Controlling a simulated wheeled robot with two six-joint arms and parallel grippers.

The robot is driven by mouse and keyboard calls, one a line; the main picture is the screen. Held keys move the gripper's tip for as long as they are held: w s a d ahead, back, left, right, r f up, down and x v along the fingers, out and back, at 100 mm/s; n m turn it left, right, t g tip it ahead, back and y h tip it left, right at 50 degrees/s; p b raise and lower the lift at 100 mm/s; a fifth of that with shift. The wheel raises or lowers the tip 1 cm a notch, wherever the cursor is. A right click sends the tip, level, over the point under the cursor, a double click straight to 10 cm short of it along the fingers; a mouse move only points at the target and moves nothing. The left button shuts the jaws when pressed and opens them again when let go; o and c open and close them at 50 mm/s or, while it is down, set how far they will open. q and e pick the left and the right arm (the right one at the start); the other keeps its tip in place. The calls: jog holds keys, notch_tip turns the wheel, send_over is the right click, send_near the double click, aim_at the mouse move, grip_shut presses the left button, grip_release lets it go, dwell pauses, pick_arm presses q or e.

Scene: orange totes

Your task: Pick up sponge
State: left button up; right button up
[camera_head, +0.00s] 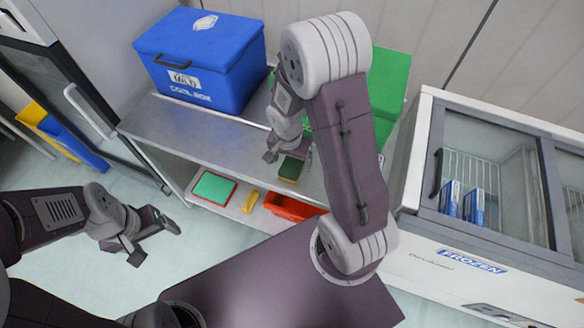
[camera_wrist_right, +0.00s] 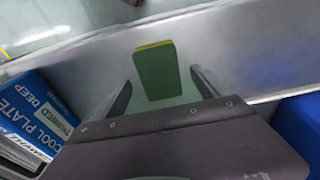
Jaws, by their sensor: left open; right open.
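The sponge (camera_head: 291,168) is a small block with a dark green face and a yellow edge. It lies on the grey metal shelf top, near its front edge. In the right wrist view the sponge (camera_wrist_right: 156,72) appears between the two fingers, with room on both sides. My right gripper (camera_head: 287,154) is open and empty, just behind and above the sponge. I cannot tell the exact height gap. My left gripper (camera_head: 157,241) is open and empty over the floor at the left, away from the shelf.
A blue cool box (camera_head: 203,60) stands on the shelf at the left. A green box (camera_head: 388,82) stands behind my right arm. A green-topped item (camera_head: 214,187), a yellow object (camera_head: 250,201) and an orange-red tote (camera_head: 291,207) sit on the lower shelf. A freezer (camera_head: 480,262) stands at the right.

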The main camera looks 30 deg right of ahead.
aim_at(292, 166)
notch_tip(292, 166, down, 3)
jog(key=shift+w+d+f, duration=0.1)
jog(key=shift+d+f, duration=0.05)
jog(key=c, duration=1.6)
jog(key=shift+o, duration=0.2)
jog(key=shift+r, duration=0.55)
jog(key=r, duration=0.3)
jog(key=shift+s+r+p, duration=0.3)
jog(key=shift+r+p, duration=0.05)
jog(key=shift+r, duration=0.05)
jog(key=s+d+r+b, duration=0.2)
jog(key=s+r+b, duration=0.2)
jog(key=s, duration=0.7)
jog(key=shift+r, duration=1.15)
